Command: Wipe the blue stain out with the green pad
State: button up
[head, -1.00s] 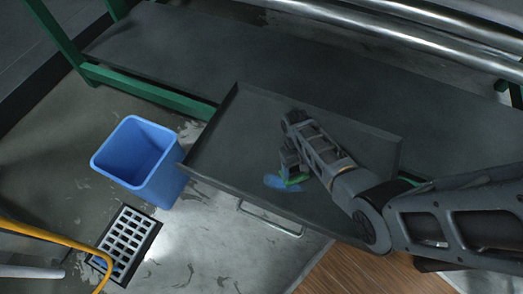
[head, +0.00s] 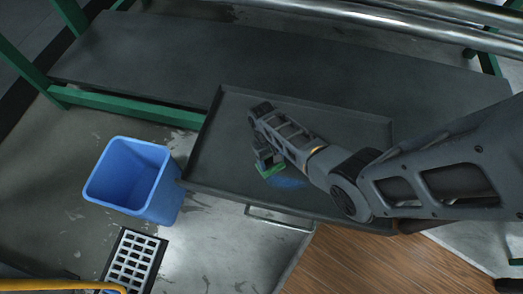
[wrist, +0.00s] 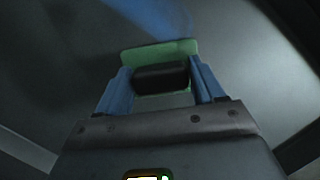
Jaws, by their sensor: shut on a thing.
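The green pad (head: 269,169) is in my gripper (head: 265,160), low over the grey tray (head: 215,150). The blue stain (head: 287,182) is a smear on the tray floor, just right of the pad in the head view. In the wrist view the green pad (wrist: 160,50) shows with a dark grip block between the two blue fingers of my gripper (wrist: 160,78). My gripper is shut on that block. The blue stain (wrist: 155,15) shows beyond the pad's far edge. I cannot tell for sure whether the pad touches the tray.
A blue bin (head: 128,178) stands on the floor left of the tray. A floor drain grate (head: 135,262) and a yellow tube (head: 60,285) are at the lower left. The tray has raised rims and a front handle (head: 278,220). Metal rollers (head: 420,25) run along the back.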

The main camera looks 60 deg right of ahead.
aim_at(270, 160)
jog(key=shift+a+p+v, duration=0.1)
jog(key=shift+p+v, duration=0.35)
jog(key=shift+v, duration=0.15)
jog(key=shift+a+p+v, duration=0.15)
jog(key=shift+p+v, duration=0.25)
jog(key=shift+v, duration=0.25)
notch_tip(270, 160, up, 6)
jog(key=p, duration=0.5)
jog(key=shift+s+f+p, duration=0.15)
jog(key=shift+p, duration=0.15)
